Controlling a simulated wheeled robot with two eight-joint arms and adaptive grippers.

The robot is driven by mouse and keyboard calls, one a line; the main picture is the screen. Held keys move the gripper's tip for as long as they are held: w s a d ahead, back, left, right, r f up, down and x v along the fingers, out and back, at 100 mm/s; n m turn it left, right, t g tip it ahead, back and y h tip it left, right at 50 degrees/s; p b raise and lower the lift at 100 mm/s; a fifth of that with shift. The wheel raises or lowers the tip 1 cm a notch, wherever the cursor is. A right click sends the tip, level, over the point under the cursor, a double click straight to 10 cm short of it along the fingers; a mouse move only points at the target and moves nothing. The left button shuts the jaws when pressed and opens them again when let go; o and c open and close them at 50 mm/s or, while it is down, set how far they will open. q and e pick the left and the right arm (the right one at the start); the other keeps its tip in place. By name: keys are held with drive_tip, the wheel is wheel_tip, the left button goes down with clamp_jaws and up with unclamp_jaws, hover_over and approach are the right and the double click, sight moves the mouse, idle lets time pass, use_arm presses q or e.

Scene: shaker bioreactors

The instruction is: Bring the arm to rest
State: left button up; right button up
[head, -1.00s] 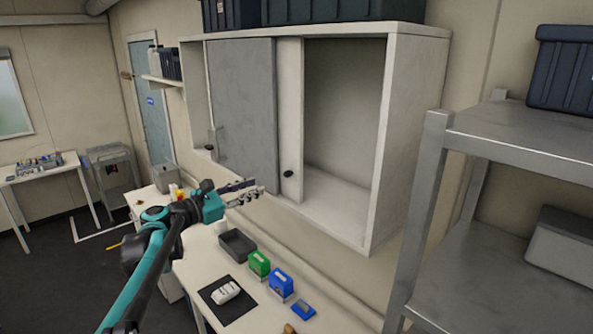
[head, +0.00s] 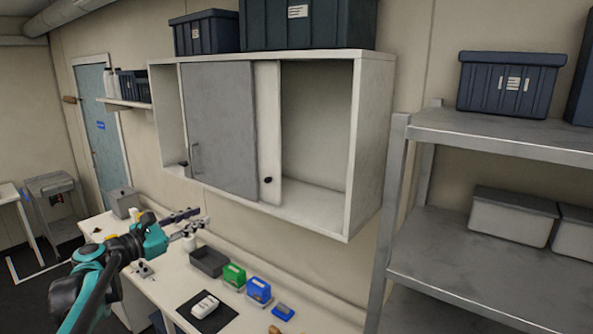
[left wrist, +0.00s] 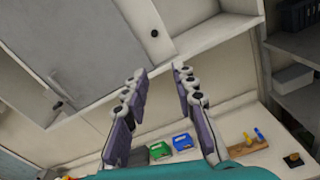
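My left arm reaches in from the lower left in the head view. Its gripper (head: 193,222) hangs in the air above the white worktable, in front of and below the wall cabinet (head: 370,150). In the left wrist view the two fingers of the left gripper (left wrist: 158,85) stand apart with nothing between them. The cabinet's grey sliding door (head: 220,130) covers its middle, and the right compartment is open and looks empty. My right gripper shows in neither view.
The worktable (head: 160,295) carries a dark tray (head: 208,261), a green box (head: 234,275), a blue box (head: 258,290) and a white device (head: 205,305) on a black mat. A metal shelf (head: 480,270) with bins stands at the right. The air around the gripper looks free.

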use_arm(q)
drive_tip(key=s+d+f+m+g+y+b, duration=0.15)
drive_tip(key=s+d+f+m+b, duration=0.3)
drive_tip(key=f, duration=0.55)
drive_tip(key=s+d+f+m+g+y+b, duration=0.1)
drive_tip(key=s+d+f+m+g+b, duration=0.1)
drive_tip(key=s+d+f+m+b, duration=0.5)
drive_tip(key=s+d+f+m+g+y+b, duration=0.15)
drive_tip(key=s+f+b, duration=0.25)
drive_tip(key=f, duration=0.8)
drive_tip(key=s+a+f+m+y+b, duration=0.1)
drive_tip(key=s+f+m+b, duration=0.3)
drive_tip(key=f, duration=0.5)
drive_tip(key=s+a+f+m+g+y+b, duration=0.1)
drive_tip(key=s+f+m+y+b, duration=0.2)
drive_tip(key=s+f+b, duration=0.3)
drive_tip(key=s+a+f+m+g+y+b, duration=0.1)
drive_tip(key=s+f+m+b, duration=0.3)
drive_tip(key=f, duration=0.9)
drive_tip(key=s+a+m+y, duration=0.1)
drive_tip(key=s, duration=0.2)
drive_tip(key=shift+b, duration=0.4)
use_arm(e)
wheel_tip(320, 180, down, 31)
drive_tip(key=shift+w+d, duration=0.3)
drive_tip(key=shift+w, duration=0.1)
